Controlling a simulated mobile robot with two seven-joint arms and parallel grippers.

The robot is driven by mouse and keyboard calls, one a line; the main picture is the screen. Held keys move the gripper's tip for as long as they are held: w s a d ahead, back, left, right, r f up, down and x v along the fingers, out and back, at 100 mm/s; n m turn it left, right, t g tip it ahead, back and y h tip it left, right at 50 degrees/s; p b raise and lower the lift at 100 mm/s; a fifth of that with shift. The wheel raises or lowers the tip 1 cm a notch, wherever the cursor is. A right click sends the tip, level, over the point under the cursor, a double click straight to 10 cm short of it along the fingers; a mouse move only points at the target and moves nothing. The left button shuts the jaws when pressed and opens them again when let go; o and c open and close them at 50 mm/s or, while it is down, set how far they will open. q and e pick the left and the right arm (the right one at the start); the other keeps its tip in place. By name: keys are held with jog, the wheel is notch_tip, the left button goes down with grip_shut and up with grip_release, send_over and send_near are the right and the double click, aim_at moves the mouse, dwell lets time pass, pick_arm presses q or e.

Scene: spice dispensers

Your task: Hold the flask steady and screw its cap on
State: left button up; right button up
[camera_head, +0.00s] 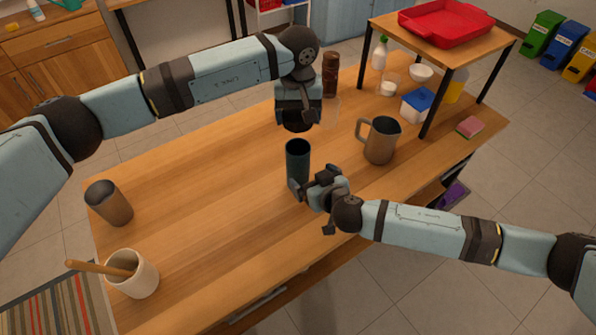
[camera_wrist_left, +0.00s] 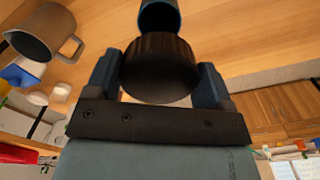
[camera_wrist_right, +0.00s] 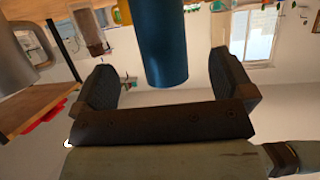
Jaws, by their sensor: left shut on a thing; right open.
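The flask (camera_head: 298,158) is a dark blue-green, open-topped cylinder standing upright on the table (camera_head: 215,190). My left gripper (camera_head: 297,116) is shut on the dark ribbed cap (camera_wrist_left: 160,75), above the flask. In the left wrist view the cap sits between both fingers, with part of the flask (camera_wrist_left: 159,16) beyond it. In the head view the cap is mostly hidden by the left hand. My right gripper (camera_head: 308,186) is open low at the flask's near side. In the right wrist view the flask (camera_wrist_right: 160,45) stands between the spread fingers, with gaps on both sides.
A metal mug (camera_head: 381,142) stands to the right and a brown grinder (camera_head: 330,75) behind. A dark tumbler (camera_head: 109,204) and a white pot (camera_head: 135,277) with a wooden stick are at left. A raised shelf (camera_head: 388,33) bears a red tray (camera_head: 446,22). The left-middle tabletop is clear.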

aim_at(304, 170)
jog(key=x, duration=0.7)
jog(key=shift+w+a+f, duration=0.15)
jog(key=shift+w+a, duration=0.05)
jog(key=shift+w, duration=0.05)
jog(key=c, duration=1.4)
pick_arm(q)
jog(key=shift+f, duration=2.5)
pick_arm(e)
jog(key=shift+o, duration=0.2)
